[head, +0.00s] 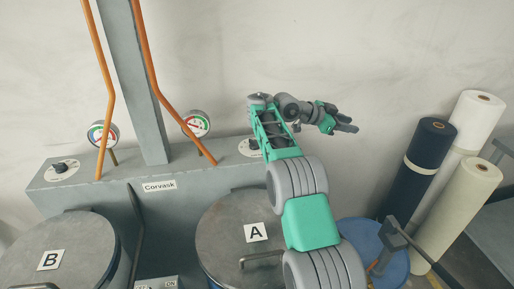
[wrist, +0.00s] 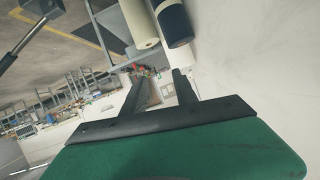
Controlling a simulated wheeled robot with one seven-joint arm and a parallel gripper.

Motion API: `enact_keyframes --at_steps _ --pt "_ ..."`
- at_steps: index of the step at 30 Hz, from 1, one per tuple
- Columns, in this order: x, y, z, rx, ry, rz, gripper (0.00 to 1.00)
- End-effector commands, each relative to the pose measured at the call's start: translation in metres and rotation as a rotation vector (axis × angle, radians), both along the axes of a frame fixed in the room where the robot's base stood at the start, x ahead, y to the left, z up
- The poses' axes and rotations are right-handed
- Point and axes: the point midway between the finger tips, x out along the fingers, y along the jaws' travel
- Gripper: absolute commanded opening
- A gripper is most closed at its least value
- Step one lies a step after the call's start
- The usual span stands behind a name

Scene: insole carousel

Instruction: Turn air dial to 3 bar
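The grey machine carries a black dial on a white plate (head: 62,169) at its left end. A second dial (head: 249,147) sits at its right end, partly hidden behind my arm. Scale marks and pointer settings are too small to read. A round gauge (head: 102,134) stands above the left part and another gauge (head: 196,123) nearer the middle; their values are unreadable. My gripper (head: 349,125) is in the air to the right of the right dial, pointing right, away from both dials. In the wrist view its two fingers (wrist: 158,75) are apart with nothing between them.
Lidded drums marked B (head: 50,261) and A (head: 257,233) stand before the machine (head: 165,207). Orange pipes (head: 152,70) rise in front of it beside a grey post (head: 133,80). Fabric rolls (head: 431,145) and a blue drum (head: 365,238) stand at the right.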

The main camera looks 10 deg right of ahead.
Motion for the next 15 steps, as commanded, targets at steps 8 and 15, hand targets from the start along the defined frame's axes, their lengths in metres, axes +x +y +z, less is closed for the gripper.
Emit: enact_keyframes --at_steps 8,15 --pt "-0.043 -0.206 -0.010 0.078 0.015 0.196 0.35" --pt "0.037 -0.144 -0.059 0.157 0.112 0.800 0.35"
